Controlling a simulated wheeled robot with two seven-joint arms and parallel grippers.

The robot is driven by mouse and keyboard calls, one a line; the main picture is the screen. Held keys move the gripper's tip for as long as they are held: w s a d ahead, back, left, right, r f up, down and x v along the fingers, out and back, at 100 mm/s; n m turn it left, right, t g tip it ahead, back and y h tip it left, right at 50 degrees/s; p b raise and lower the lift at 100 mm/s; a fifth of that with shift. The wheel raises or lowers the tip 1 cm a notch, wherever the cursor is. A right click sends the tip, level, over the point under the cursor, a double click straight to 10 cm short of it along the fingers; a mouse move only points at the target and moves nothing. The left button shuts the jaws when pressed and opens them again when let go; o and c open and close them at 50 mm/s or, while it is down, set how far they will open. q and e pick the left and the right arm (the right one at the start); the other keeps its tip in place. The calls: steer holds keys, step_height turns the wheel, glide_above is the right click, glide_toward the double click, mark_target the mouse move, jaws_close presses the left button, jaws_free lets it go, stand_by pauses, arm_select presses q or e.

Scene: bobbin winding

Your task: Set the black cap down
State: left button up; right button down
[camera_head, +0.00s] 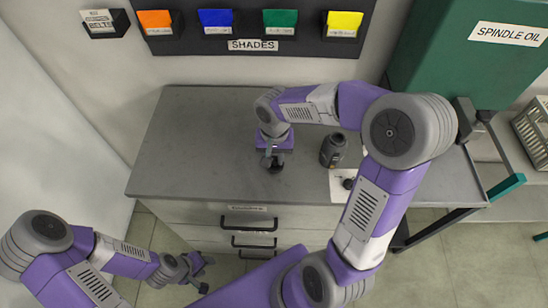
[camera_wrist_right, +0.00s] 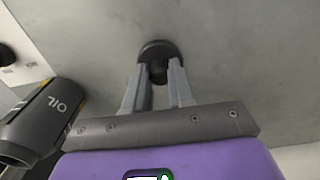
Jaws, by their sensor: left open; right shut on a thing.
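The black cap (camera_wrist_right: 160,50) is between the fingertips of my right gripper (camera_wrist_right: 158,75) in the right wrist view. In the head view the cap (camera_head: 276,170) shows as a small dark disc under my right gripper (camera_head: 272,158), over the grey worktop (camera_head: 200,140). I cannot tell whether it touches the worktop. A dark bottle (camera_head: 333,150) stands just right of the gripper; in the wrist view the bottle (camera_wrist_right: 38,122) is marked OIL. My left gripper (camera_head: 200,274) is open and empty, low at the left, in front of the drawers.
The worktop's left part is clear. A SHADES rack (camera_head: 252,45) with coloured bins is on the wall behind. A green SPINDLE OIL tank (camera_head: 450,55) is at the back right.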

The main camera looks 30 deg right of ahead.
steer(key=shift+f, duration=0.25)
steer(key=shift+f, duration=0.15)
steer(key=c, duration=1)
jaws_free()
steer(key=shift+o, duration=0.2)
steer(key=shift+r, duration=0.45)
step_height(320, 180, up, 12)
steer(key=p, duration=0.3)
steer(key=shift+f, duration=0.25)
